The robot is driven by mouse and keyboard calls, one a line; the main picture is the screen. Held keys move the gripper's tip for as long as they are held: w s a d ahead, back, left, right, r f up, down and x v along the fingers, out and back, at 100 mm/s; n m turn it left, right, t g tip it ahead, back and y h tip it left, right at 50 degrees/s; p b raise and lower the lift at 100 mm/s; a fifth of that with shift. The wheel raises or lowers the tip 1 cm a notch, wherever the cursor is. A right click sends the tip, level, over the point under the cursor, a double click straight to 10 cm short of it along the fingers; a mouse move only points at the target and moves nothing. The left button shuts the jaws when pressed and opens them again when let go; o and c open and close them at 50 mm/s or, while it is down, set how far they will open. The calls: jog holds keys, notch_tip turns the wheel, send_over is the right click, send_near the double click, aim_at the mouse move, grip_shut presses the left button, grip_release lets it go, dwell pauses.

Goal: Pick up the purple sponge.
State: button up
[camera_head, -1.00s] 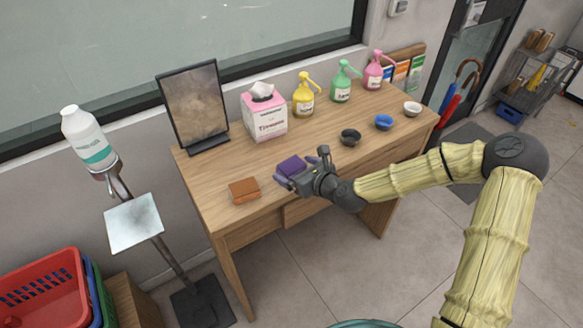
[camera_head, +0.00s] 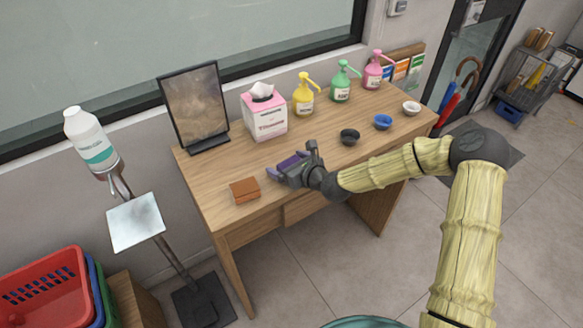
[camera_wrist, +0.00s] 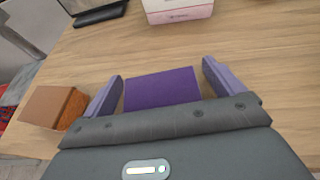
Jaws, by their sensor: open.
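The purple sponge (camera_wrist: 162,88) lies flat on the wooden table, and in the wrist view it sits between the two fingers of my gripper (camera_wrist: 160,85). The fingers are spread open, one on each side of the sponge, with a small gap at each side. In the head view my gripper (camera_head: 283,169) is low over the table and partly hides the sponge (camera_head: 290,160). The lower edge of the sponge is hidden behind the gripper body in the wrist view.
An orange-brown sponge (camera_head: 244,190) lies left of my gripper; it also shows in the wrist view (camera_wrist: 52,107). A tissue box (camera_head: 265,115), a dark frame (camera_head: 194,105) and pump bottles stand at the back. A black bowl (camera_head: 349,137) and other bowls stand to the right.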

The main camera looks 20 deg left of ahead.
aim_at(288, 161)
jog(key=shift+c, duration=0.2)
jog(key=c, duration=1)
notch_tip(288, 161, up, 10)
jog(key=shift+b, duration=0.4)
